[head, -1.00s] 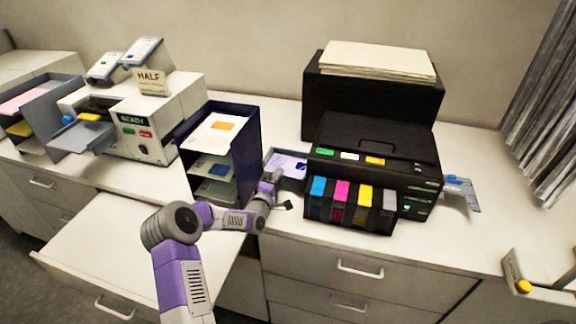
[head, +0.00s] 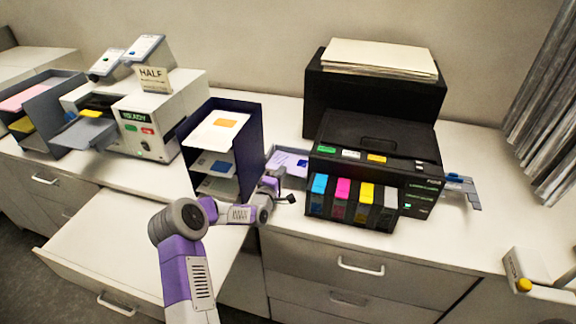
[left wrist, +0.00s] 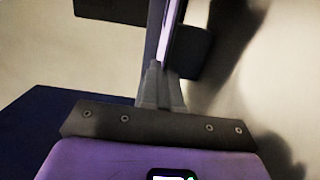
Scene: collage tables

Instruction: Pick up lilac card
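The lilac card (head: 287,160) lies in a small grey tray at the left side of the black printer in the head view. A dark blue mark shows on its right part. My left gripper (head: 283,192) is at the tray's front edge, close to the card, and partly hides it. My right gripper is not in view.
The black printer (head: 380,150) with coloured ink tanks stands right of the gripper. A dark blue shelf rack (head: 250,150) with cards stands close on its left. A white machine (head: 180,105) and grey trays are farther left. An open drawer (head: 120,240) is below.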

